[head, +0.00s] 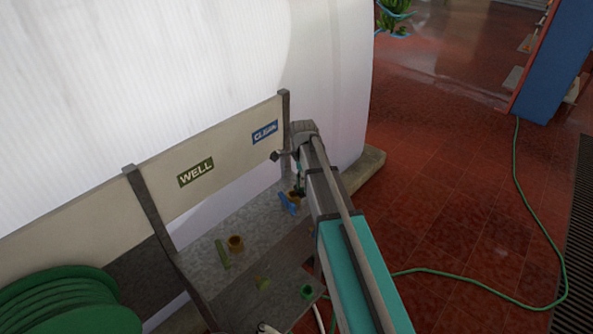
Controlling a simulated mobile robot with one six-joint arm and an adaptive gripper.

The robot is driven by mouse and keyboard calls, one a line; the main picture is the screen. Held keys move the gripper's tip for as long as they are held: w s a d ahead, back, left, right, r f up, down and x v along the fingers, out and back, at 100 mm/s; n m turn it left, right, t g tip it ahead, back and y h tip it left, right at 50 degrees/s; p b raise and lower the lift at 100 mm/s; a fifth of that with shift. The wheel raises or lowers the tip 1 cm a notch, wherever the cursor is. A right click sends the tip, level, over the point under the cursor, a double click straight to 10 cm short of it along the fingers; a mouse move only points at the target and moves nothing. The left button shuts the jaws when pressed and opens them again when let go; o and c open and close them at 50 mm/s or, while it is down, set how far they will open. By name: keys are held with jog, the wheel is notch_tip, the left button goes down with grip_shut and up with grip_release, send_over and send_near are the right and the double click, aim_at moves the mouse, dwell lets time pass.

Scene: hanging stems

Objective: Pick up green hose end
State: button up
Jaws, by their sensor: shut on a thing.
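My arm reaches up from the bottom of the head view, and its wrist bends down over the far end of the grey shelf. My gripper (298,191) is small and dark, low beside a brass fitting and a blue piece (288,203) under the CLEAN sign. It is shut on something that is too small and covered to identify. A green ring-shaped end (306,292) shows near the shelf's front edge, left of my arm. A green hose (516,190) runs over the floor and passes behind my arm; where it ends is hidden.
A green hose reel (65,300) stands at the lower left. The WELL sign (196,173) and CLEAN sign (265,132) are on a board before a large white tank (130,80). A brass fitting (236,243) and green stub (222,253) sit below WELL. Red floor lies open at right.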

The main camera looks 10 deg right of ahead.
jog(key=s+d+r+p, duration=0.1)
jog(key=s+r+p, duration=0.1)
jog(key=s, duration=0.3)
jog(key=shift+s+r, duration=0.3)
jog(key=shift+s, duration=0.1)
jog(key=shift+f, duration=0.1)
